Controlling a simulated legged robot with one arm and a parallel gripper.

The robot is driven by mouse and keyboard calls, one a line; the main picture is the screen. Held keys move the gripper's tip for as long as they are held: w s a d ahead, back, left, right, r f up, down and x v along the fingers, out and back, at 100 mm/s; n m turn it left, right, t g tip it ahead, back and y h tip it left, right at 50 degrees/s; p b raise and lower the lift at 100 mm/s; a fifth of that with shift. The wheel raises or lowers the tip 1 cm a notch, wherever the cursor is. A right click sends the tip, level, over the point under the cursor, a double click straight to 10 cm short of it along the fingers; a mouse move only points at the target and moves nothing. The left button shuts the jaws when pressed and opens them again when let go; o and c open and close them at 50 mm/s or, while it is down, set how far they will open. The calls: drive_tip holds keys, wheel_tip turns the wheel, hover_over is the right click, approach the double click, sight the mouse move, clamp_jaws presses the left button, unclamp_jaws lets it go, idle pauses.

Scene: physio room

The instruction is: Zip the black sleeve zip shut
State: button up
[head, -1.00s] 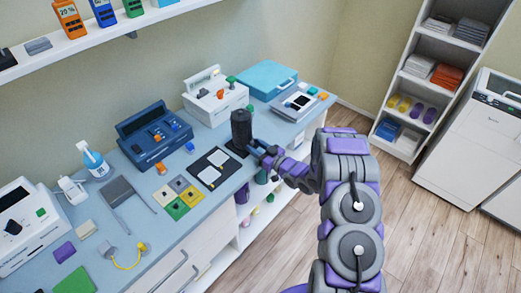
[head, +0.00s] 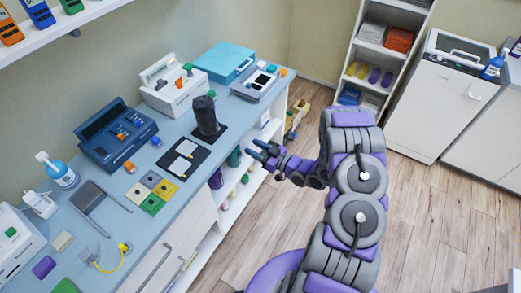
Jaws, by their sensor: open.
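The black sleeve (head: 205,116) stands upright on a dark base plate on the blue-grey counter, near its front edge. Its zip is too small to make out from here, so I cannot tell how far it is closed. My gripper (head: 254,150) is open and empty. It is to the right of the sleeve and lower in the picture, apart from it, and appears just off the counter's front edge.
A black board with two white pads (head: 183,160) lies left of the sleeve. A white device (head: 172,85) and a blue case (head: 224,62) stand behind it. Open shelves (head: 215,215) lie under the counter. Wooden floor (head: 430,215) is clear at right.

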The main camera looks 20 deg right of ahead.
drive_tip(key=shift+v, duration=1.1)
drive_tip(key=shift+w, duration=0.1)
